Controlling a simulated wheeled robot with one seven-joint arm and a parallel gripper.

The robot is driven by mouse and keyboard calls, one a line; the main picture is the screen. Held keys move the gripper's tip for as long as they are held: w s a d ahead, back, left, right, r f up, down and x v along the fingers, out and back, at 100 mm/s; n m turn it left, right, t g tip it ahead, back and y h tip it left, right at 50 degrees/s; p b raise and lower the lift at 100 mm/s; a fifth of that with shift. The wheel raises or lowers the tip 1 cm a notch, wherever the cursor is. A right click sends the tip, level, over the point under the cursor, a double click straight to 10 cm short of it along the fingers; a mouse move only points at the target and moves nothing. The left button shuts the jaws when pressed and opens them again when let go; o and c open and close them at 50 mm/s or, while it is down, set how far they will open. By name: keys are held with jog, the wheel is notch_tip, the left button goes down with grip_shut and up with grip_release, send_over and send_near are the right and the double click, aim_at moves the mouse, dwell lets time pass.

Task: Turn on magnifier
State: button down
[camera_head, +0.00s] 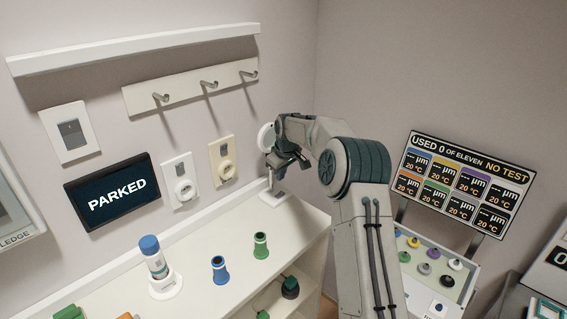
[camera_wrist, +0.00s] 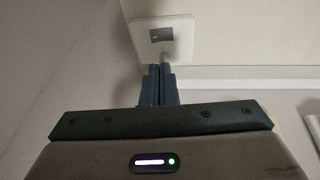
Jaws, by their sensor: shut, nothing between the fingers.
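The magnifier appears to be the pale round head (camera_head: 265,137) on a stand with a small white base (camera_head: 273,198), at the far right end of the white counter. My arm partly hides it. In the wrist view a white square plate (camera_wrist: 180,48), which looks like this base, carries a dark grey switch (camera_wrist: 162,35). My gripper (camera_head: 279,172) is shut and empty, close above the base. In the wrist view its closed fingertips (camera_wrist: 160,68) point at the plate's near edge, short of the switch. I cannot tell whether they touch the plate.
On the counter (camera_head: 208,300) stand a blue-capped bottle (camera_head: 154,262), a blue piece (camera_head: 219,270) and a green piece (camera_head: 260,246). Wall sockets (camera_head: 222,160), a "PARKED" screen (camera_head: 112,192) and hooks (camera_head: 208,85) are behind. A display board (camera_head: 465,180) stands right.

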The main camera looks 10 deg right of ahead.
aim_at(283, 192)
jog(key=p+x, duration=0.1)
jog(key=x, duration=0.2)
jog(key=d+p+x, duration=0.1)
jog(key=x, duration=0.2)
jog(key=shift+s+d+f, duration=0.1)
jog(key=shift+d+f, duration=0.05)
jog(key=shift+f, duration=0.3)
jog(key=shift+d+f+b, duration=0.15)
jog(key=shift+f+b, duration=0.35)
jog(key=shift+b, duration=0.3)
jog(key=shift+w+d, duration=0.1)
jog(key=shift+w, duration=0.1)
jog(key=shift+r, duration=0.1)
jog(key=shift+d, duration=0.1)
jog(key=shift+s, duration=0.1)
